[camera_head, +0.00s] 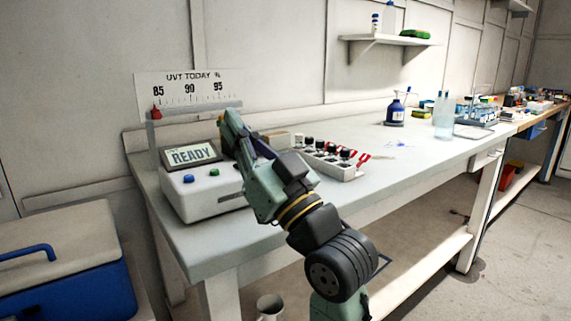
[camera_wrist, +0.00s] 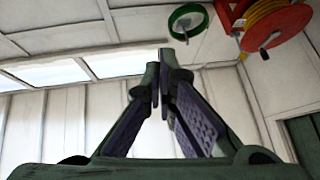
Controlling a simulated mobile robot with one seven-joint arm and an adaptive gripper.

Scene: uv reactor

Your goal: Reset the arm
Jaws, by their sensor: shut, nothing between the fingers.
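My arm reaches up from the lower middle of the head view toward the white device. My gripper (camera_wrist: 164,60) shows in the wrist view with its fingertips together and nothing between them. In the head view the gripper end is partly hidden by the arm and lies in front of the device's right side. I cannot tell from the head view how far the gripper is from the device.
A rack of dark-capped bottles (camera_head: 335,160) stands right of the arm on the bench (camera_head: 420,150). A blue bottle (camera_head: 395,112) stands farther back. A scale sign (camera_head: 188,90) stands behind the device. A blue cooler (camera_head: 70,285) is at lower left. Reels (camera_wrist: 275,25) hang overhead.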

